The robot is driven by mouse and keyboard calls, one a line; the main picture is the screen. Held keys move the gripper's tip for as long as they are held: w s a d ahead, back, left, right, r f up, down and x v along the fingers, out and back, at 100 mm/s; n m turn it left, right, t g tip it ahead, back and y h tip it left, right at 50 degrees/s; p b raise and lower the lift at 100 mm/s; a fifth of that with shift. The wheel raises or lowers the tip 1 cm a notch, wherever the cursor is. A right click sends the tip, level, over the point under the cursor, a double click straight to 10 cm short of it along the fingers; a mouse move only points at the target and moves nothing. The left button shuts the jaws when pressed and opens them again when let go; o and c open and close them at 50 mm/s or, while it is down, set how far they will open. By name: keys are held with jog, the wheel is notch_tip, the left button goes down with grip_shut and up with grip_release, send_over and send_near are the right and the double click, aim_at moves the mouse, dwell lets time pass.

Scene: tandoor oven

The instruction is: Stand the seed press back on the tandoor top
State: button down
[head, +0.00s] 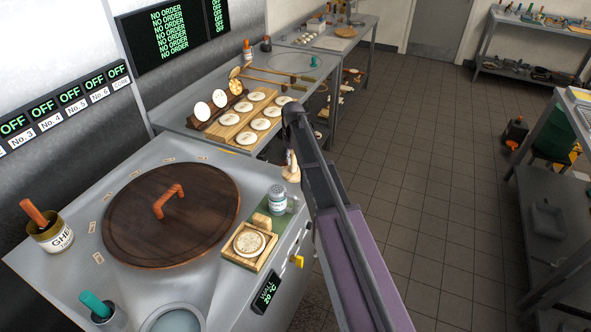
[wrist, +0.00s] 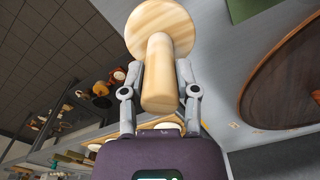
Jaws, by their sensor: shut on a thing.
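The seed press is a pale wooden piece with a round disc and a thick handle (wrist: 158,85). My gripper (wrist: 156,72) is shut on its handle, one finger on each side, in the wrist view. In the head view my gripper (head: 291,150) hangs beyond the tandoor's right edge, and a small part of the press (head: 291,173) shows below it, clear of the surface. The tandoor top (head: 185,284) is grey metal with a round dark wooden lid (head: 140,225). The lid also shows at the right of the wrist view (wrist: 292,75).
On the tandoor's right side are a green mat (head: 296,223), a shaker (head: 278,200) and a square wooden tray (head: 238,261) holding a pale disc. A ghee tin (head: 50,235) stands at left. Behind is a table with breads on a board (head: 228,133). Open floor lies right.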

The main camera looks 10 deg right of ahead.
aim_at(293, 166)
jog(key=shift+f, duration=0.1)
dwell(0.3)
jog(key=shift+f+b, duration=1.85)
jog(key=shift+f, duration=0.15)
jog(key=shift+c, duration=1.8)
grip_release()
notch_tip(293, 166, up, 12)
jog(key=p, duration=1.2)
jog(key=shift+r, duration=0.2)
